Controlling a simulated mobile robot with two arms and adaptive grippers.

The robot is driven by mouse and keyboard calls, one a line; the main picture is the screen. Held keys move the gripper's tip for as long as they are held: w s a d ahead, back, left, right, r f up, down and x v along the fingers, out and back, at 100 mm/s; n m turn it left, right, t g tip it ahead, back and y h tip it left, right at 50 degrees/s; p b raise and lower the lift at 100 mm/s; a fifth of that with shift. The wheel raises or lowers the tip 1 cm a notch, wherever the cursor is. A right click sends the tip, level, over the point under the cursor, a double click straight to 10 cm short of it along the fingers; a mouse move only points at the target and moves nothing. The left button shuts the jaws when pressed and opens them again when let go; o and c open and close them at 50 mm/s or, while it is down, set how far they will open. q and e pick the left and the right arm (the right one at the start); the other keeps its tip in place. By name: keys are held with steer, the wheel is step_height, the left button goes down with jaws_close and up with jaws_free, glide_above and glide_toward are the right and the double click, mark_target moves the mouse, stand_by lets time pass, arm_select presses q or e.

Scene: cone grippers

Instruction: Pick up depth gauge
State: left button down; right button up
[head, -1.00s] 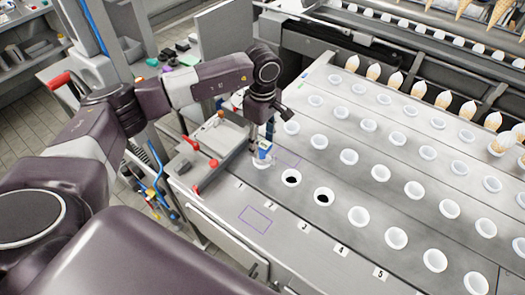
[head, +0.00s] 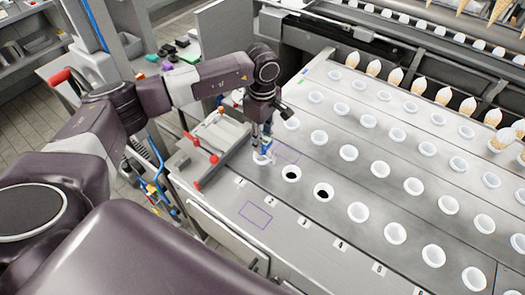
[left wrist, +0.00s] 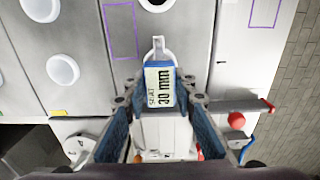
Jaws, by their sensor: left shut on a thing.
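The depth gauge (left wrist: 160,86) is a small block with a blue top and a white label reading "30 mm". A pale narrow end extends past the block in the left wrist view. My left gripper (left wrist: 147,120) is shut on it, with blue-padded fingers on either side. In the head view my left gripper (head: 263,141) points down over the left end of the metal deck, and its fingers mostly hide the gauge. I cannot tell whether the gauge still touches the deck. My right gripper is not in view.
The metal deck (head: 330,235) carries rows of white cups, two with dark openings (head: 291,173) near my gripper. Cones (head: 444,96) stand along the back. Red-knobbed levers (head: 213,159) are left of the gripper. A purple rectangle outline (head: 256,214) marks bare deck in front.

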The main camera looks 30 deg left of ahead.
arm_select(q)
steer(key=shift+r, duration=0.15)
steer(key=shift+w+r+b, duration=0.1)
steer(key=shift+r+b, duration=0.3)
steer(key=shift+r, duration=0.15)
step_height(320, 180, up, 19)
steer(key=b, duration=0.4)
steer(key=shift+f+b, duration=0.15)
steer(key=shift+b, duration=0.15)
